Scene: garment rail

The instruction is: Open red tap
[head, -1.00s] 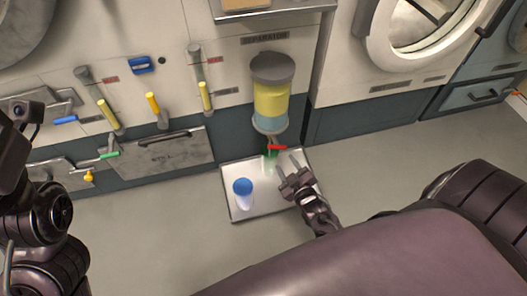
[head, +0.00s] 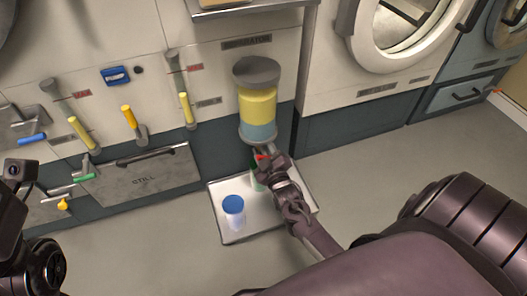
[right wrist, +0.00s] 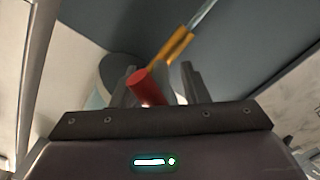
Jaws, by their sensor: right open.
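The red tap (head: 262,157) is a small red handle under the separator (head: 257,105), a clear vessel with yellow liquid above blue and a grey lid. My right gripper (head: 265,150) is at the tap and partly hides it. In the right wrist view the red handle (right wrist: 147,86) shows as a red cylinder between the two open fingers (right wrist: 161,82); I cannot tell whether either finger touches it. Part of my left arm shows at the left edge; its gripper is out of sight.
Floor to the right is clear.

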